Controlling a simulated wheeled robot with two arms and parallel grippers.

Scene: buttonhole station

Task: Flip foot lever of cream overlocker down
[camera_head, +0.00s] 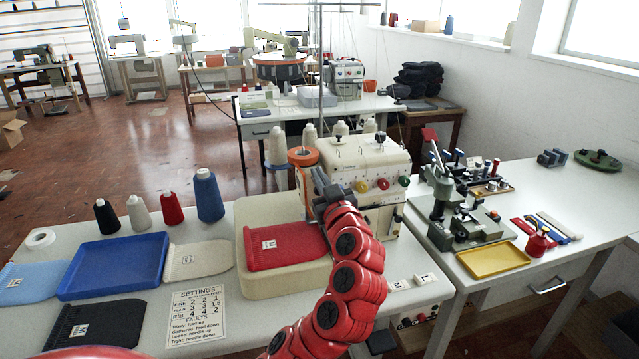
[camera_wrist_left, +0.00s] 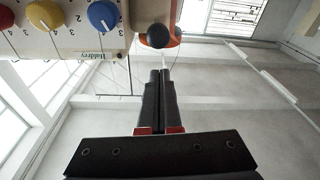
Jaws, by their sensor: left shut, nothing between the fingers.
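The cream overlocker (camera_head: 343,155) stands on the white table, with coloured dials on its front. In the left wrist view its cream front (camera_wrist_left: 70,45) is upside down at the upper left, with yellow and blue dials. A black ball knob (camera_wrist_left: 158,36), seemingly the end of the foot lever, shows just beyond my fingertips; its stem is hidden, and I cannot tell whether they touch. My left gripper (camera_head: 316,174) is at the machine's left side, shut and empty. Its two black fingers lie together in the wrist view (camera_wrist_left: 160,73). My right gripper is not in view.
An orange disc (camera_head: 303,156) sits close behind my left gripper. A blue tray (camera_head: 115,266) and thread cones (camera_head: 208,196) stand further left. A green-grey press (camera_head: 447,205) stands on the right table.

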